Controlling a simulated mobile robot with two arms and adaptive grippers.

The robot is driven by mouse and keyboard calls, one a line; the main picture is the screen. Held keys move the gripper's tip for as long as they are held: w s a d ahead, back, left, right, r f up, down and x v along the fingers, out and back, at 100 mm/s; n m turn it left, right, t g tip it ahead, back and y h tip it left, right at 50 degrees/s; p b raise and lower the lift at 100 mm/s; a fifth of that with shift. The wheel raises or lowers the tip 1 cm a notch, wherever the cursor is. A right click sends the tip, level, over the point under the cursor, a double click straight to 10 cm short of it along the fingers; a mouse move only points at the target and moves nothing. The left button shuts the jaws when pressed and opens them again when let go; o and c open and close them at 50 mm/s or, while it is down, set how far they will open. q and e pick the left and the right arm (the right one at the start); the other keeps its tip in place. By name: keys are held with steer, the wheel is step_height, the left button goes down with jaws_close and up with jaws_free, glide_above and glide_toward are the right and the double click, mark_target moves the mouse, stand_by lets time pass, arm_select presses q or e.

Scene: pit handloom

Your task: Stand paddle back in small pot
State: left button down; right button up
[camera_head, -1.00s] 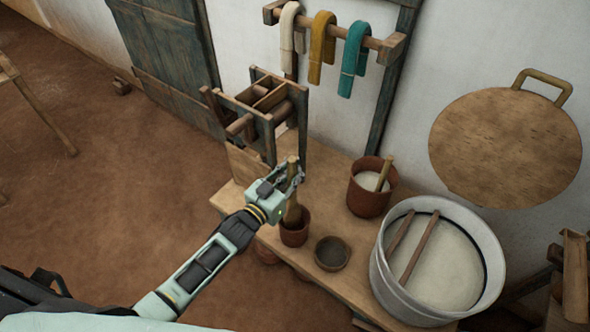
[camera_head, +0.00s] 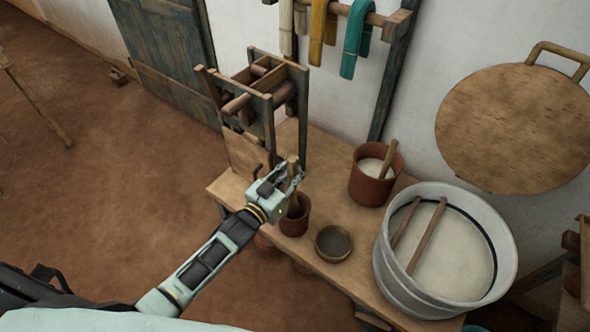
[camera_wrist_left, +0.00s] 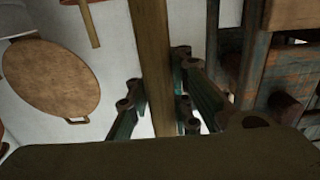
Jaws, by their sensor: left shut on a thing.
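The wooden paddle (camera_head: 293,168) is upright, its lower end hidden inside or behind the rim of the small reddish-brown pot (camera_head: 295,226). The pot stands near the front edge of the bench. My left gripper (camera_head: 291,182) is shut on the paddle just above the pot. In the left wrist view the paddle's shaft (camera_wrist_left: 151,55) runs between the fingers (camera_wrist_left: 160,105). A dark brown shape fills the bottom of that view, and I cannot tell what it is. I cannot see whether the paddle touches the pot's floor. My right gripper is not in view.
A small bowl (camera_head: 333,257) sits right of the pot on the bench (camera_head: 325,180). A larger pot (camera_head: 367,188) with a stick in pale contents stands behind. A big metal tub (camera_head: 405,290) is at right. A wooden frame (camera_head: 268,108) stands behind the gripper.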

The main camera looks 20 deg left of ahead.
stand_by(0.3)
arm_select(q)
steer(key=c, duration=1.5)
jaws_free()
steer(key=shift+f, duration=0.1)
steer(key=shift+s, duration=0.1)
steer(key=v, duration=1.2)
steer(key=s+a+f+n+g+y, duration=0.15)
steer(key=s+f+g, duration=0.35)
steer(key=f, duration=0.9)
steer(key=s+a+f+g+y, duration=0.3)
steer(key=s+f, duration=0.5)
steer(key=f, duration=0.7)
steer(key=s+f+g, duration=0.2)
steer(key=s+f, duration=0.3)
steer(key=s, duration=0.4)
steer(key=s+d+f+g+y, duration=0.1)
steer(key=s+f+g, duration=0.2)
steer(key=s, duration=0.6)
steer(key=s+f+g, duration=0.3)
steer(key=s+f, duration=0.3)
steer(key=s, duration=0.3)
steer(key=shift+d+f, duration=0.3)
steer(key=shift+d, duration=0.1)
